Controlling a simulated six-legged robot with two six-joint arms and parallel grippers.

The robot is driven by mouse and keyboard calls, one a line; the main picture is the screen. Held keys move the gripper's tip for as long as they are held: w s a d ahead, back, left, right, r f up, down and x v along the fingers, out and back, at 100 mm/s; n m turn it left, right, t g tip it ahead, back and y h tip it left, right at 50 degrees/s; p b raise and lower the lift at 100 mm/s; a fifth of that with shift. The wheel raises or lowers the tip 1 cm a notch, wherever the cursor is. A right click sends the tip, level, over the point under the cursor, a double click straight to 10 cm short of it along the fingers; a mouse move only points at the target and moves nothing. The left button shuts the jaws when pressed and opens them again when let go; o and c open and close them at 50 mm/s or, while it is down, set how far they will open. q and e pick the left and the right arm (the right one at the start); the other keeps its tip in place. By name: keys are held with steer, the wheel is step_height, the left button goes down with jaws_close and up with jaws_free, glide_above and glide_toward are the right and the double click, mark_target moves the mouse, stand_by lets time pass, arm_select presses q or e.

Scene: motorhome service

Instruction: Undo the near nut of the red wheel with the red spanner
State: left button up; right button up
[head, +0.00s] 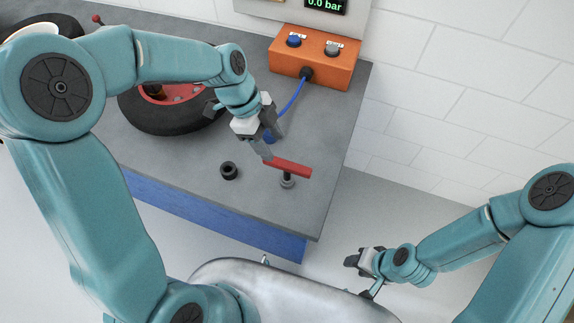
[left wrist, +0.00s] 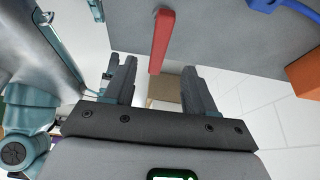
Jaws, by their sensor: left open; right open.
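The red spanner (head: 290,168) stands on the grey bench near its front right corner, its red bar lying across a short upright grey shaft. My left gripper (head: 271,143) is open and empty, just behind and left of the bar. In the left wrist view the red bar (left wrist: 162,40) shows beyond the open fingers and not clasped by them. The red wheel (head: 165,93), with a black tyre, lies on the bench to the left; my left arm hides part of it. I cannot single out its near nut. My right gripper (head: 364,262) is open and empty, off the bench's front right.
A black ring (head: 229,171) sits on the bench left of the spanner. An orange box (head: 315,72) with two knobs and a blue hose (head: 293,98) stands at the back. Another black tyre (head: 60,22) lies far left. A tiled wall is behind.

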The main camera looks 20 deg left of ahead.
mark_target(285, 163)
arm_select(q)
steer(key=x, duration=0.4)
steer(key=shift+w+d+f, duration=0.15)
steer(key=shift+w+f, duration=0.05)
steer(key=shift+f, duration=0.05)
steer(key=shift+s+f, duration=0.1)
steer(key=shift+s, duration=0.1)
steer(key=shift+s+d+f+p, duration=0.2)
steer(key=shift+f+p, duration=0.1)
steer(key=shift+p, duration=0.15)
steer(key=x, duration=0.2)
steer(key=p+x, duration=0.1)
steer(key=x, duration=0.1)
steer(key=shift+w+d+f, duration=0.2)
steer(key=shift+d, duration=0.05)
steer(key=shift+s+a, duration=0.1)
steer(key=shift+s, duration=0.1)
steer(key=shift+w, duration=0.15)
steer(key=c, duration=0.8)
jaws_close()
